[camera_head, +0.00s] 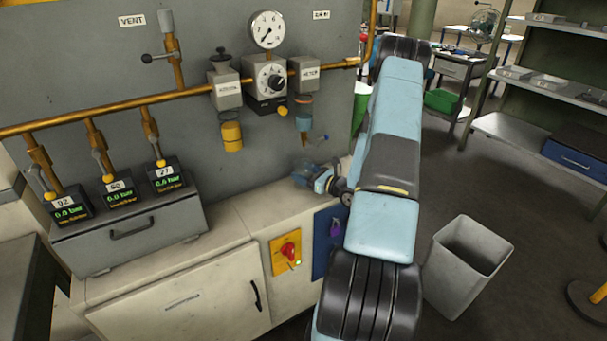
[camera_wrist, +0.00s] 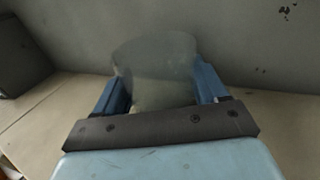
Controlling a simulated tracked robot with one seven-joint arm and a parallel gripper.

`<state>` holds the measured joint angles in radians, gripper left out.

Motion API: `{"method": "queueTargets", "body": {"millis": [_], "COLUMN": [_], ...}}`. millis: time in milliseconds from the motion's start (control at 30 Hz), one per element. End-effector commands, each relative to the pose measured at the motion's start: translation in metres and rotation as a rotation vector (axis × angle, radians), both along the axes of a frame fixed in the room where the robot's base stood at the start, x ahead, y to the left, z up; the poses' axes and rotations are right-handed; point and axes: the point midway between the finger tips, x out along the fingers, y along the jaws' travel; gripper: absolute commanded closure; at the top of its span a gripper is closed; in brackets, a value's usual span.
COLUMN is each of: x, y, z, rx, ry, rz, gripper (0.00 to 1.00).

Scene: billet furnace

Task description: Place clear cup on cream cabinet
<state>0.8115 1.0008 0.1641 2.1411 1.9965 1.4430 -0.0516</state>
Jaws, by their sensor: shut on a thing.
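The clear cup (camera_wrist: 160,75) shows in the wrist view as a greyish see-through shape between the two blue fingers of my gripper (camera_wrist: 161,92). My gripper is shut on it. The lower part of the cup is hidden behind the dark gripper bar. The cream cabinet (camera_head: 175,305) stands along the grey wall panel in the head view; its top also shows in the wrist view (camera_wrist: 285,118). In the head view my gripper (camera_head: 308,176) is low over the right part of the cabinet top. I cannot make out the cup there, nor tell whether it touches the top.
A grey box (camera_head: 125,236) with several pressure displays takes up the cabinet's left part. Pipes, a gauge (camera_head: 267,29) and valves hang on the wall above. A grey bin (camera_head: 465,262) stands on the floor at right. The cabinet top between box and gripper is clear.

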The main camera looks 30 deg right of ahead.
Motion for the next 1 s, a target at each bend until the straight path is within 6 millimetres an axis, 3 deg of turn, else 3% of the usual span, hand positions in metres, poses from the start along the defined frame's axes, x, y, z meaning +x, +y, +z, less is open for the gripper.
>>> {"method": "queueTargets", "body": {"millis": [67,100,333,667,1000], "x": [0.000,0.000,0.000,-0.002,-0.052], "y": [0.000,0.000,0.000,-0.002,-0.025], "z": [-0.002,-0.001,-0.001,0.001,0.001], "rx": [0.001,0.000,0.000,0.000,0.000], "ry": [0.000,0.000,0.000,0.000,0.000], "rz": [0.000,0.000,0.000,-0.001,-0.004], "gripper": [0.58,0.24,0.02,0.02,0.02]}}
